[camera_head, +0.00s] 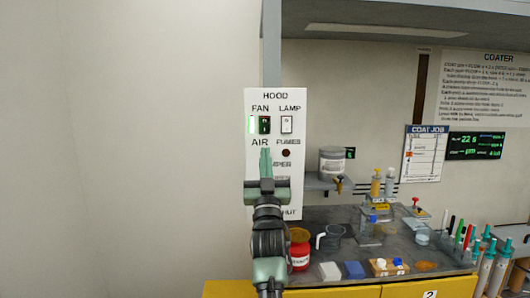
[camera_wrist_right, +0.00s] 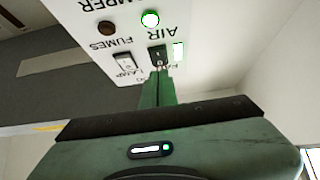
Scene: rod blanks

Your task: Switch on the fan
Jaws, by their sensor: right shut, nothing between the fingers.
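The white HOOD panel (camera_head: 292,190) stands upright at the centre of the head view. Its dark FAN switch (camera_head: 264,124) is at upper left, with a lit green bar beside it. In the upside-down wrist view, the FAN switch (camera_wrist_right: 157,52) lies just beyond my fingertips, and the AIR lamp (camera_wrist_right: 150,18) glows green. My right gripper (camera_head: 265,153) is shut and empty, pointing up below the switch in the head view; its green fingers show in the wrist view (camera_wrist_right: 160,75). I cannot tell whether they touch the switch. The gripper hides the AIR lamp and part of the DAMPER label in the head view.
The white LAMP switch (camera_head: 286,124) is close beside FAN, above the dark FUMES lamp (camera_head: 286,152). A red jar (camera_head: 299,254), a dark pitcher (camera_head: 332,238) and several bottles crowd the grey bench right of my arm. The wall at left is bare.

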